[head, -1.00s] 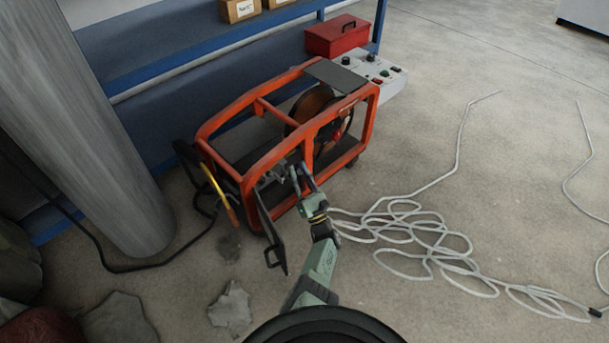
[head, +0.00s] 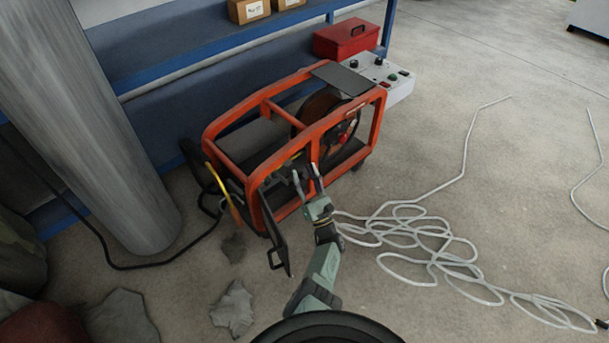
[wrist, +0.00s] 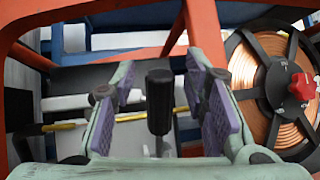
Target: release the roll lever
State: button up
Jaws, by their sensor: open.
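In the wrist view a lever with a black cylindrical grip (wrist: 159,100), seemingly the roll lever, stands upright between my two fingers. My gripper (wrist: 165,105) is open, its purple pads on either side of the grip with a visible gap on each side. In the head view my gripper (head: 307,172) is at the near side of the orange-framed machine (head: 222,145), fingers spread. The lever cannot be made out there. The machine's copper wire reel (wrist: 258,70) with a red knob (wrist: 302,87) is right of my fingers in the wrist view.
A dark door panel with a handle (head: 277,245) hangs open left of my arm. Orange frame bars (wrist: 204,32) are close beyond my fingers. A yellow bar (head: 222,190) is at the machine's left end. Pale cable (head: 420,235) lies on the floor to the right.

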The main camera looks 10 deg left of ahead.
jog(key=v, duration=0.7)
jog(key=shift+f, duration=0.15)
jog(key=shift+s, duration=0.15)
